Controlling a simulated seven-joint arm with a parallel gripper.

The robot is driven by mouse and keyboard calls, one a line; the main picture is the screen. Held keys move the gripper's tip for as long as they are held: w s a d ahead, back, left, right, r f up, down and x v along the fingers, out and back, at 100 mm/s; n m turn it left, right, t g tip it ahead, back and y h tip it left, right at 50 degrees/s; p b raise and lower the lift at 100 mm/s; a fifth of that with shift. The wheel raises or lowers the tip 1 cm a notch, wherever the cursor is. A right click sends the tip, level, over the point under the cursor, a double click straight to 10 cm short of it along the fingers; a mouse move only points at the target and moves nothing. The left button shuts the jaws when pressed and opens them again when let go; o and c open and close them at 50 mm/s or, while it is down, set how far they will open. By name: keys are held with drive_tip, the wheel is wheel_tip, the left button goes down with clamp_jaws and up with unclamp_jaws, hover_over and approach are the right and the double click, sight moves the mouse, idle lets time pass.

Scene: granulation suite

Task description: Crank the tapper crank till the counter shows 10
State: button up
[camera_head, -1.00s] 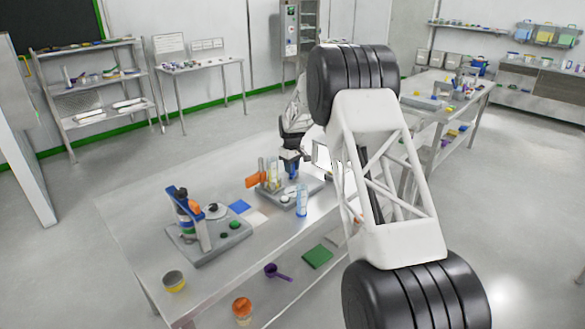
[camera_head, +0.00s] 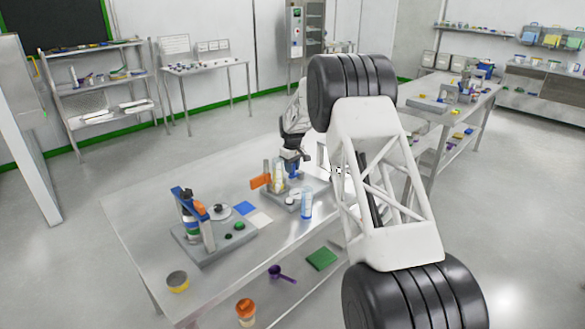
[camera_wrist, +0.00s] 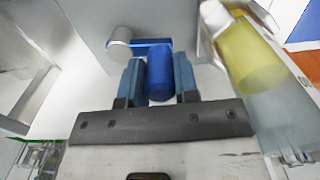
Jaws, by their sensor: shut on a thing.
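In the wrist view my gripper (camera_wrist: 160,78) is shut on the blue crank handle (camera_wrist: 159,84), with one finger on each side of it. A blue crank arm (camera_wrist: 152,43) runs from the handle to a round grey hub (camera_wrist: 120,40). A clear cylinder with yellow contents (camera_wrist: 248,60) stands close to the right finger. In the head view my gripper (camera_head: 293,166) is at the tapper on the table, and the crank is mostly hidden by it. An orange plate (camera_head: 261,181) shows on the tapper's left side. No counter reading can be made out.
A clear blue-tinted cylinder (camera_head: 306,204) stands just in front of the tapper. A second device with a blue arm (camera_head: 190,205) sits on a grey base to the left. Bare table (camera_head: 150,205) lies behind that device.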

drive_tip(key=shift+w, duration=0.15)
drive_tip(key=shift+w+a, duration=0.2)
drive_tip(key=shift+w, duration=0.3)
drive_tip(key=shift+w+a, duration=0.2)
drive_tip(key=shift+w, duration=0.3)
drive_tip(key=shift+w, duration=0.1)
drive_tip(key=shift+w+d, duration=0.2)
drive_tip(key=shift+w, duration=0.9)
drive_tip(key=shift+w+d, duration=0.8)
drive_tip(key=shift+w, duration=0.1)
